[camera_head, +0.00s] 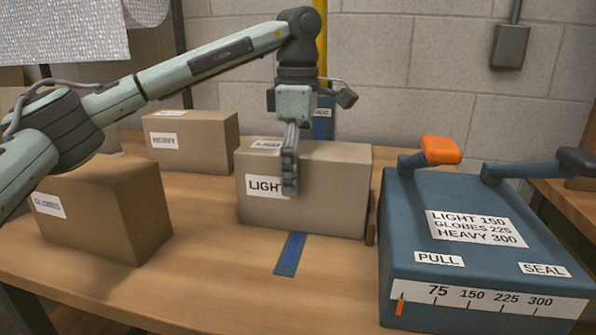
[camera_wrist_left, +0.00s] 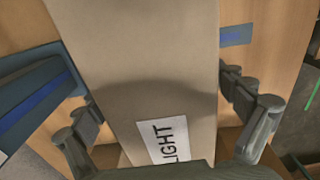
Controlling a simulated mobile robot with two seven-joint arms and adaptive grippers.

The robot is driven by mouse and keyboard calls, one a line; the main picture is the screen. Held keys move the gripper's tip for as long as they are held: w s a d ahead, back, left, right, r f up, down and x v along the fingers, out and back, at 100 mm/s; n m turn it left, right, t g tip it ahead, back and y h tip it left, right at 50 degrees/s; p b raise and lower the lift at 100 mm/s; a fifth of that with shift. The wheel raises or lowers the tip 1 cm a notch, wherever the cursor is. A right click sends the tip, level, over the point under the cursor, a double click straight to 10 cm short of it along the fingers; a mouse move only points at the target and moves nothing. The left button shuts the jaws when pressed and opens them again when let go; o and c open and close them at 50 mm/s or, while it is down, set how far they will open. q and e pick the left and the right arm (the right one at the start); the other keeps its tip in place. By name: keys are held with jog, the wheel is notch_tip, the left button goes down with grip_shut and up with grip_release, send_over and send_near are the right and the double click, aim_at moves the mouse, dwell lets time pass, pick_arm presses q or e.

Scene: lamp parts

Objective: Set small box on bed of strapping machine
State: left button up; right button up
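The small cardboard box (camera_head: 322,208), labelled LIGHT, stands upright on the wooden table, left of the blue strapping machine (camera_head: 402,220). A blue strap (camera_head: 290,254) runs across the wood in front of it and appears to pass beneath it. My left gripper (camera_head: 290,178) points down over the box, one finger in front of its labelled face; the far finger is hidden there. In the left wrist view, its fingers (camera_wrist_left: 160,95) flank the box (camera_wrist_left: 150,60) at both edges; whether they press on it is unclear. My right gripper is not in view.
Another carton (camera_head: 107,215) stands at the left, and a further one (camera_head: 195,141) behind. The machine's orange lever (camera_head: 441,150) and dark lever stand at its rear. A low brown edge (camera_head: 371,222) lies between box and machine.

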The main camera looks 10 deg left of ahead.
pick_arm(q)
jog(key=shift+r, duration=0.2)
notch_tip(320, 180, up, 8)
jog(key=shift+f+p, duration=0.1)
jog(key=shift+p, duration=0.2)
notch_tip(320, 180, up, 4)
jog(key=shift+f+p, duration=0.15)
jog(key=shift+p, duration=0.25)
jog(key=shift+r, duration=0.25)
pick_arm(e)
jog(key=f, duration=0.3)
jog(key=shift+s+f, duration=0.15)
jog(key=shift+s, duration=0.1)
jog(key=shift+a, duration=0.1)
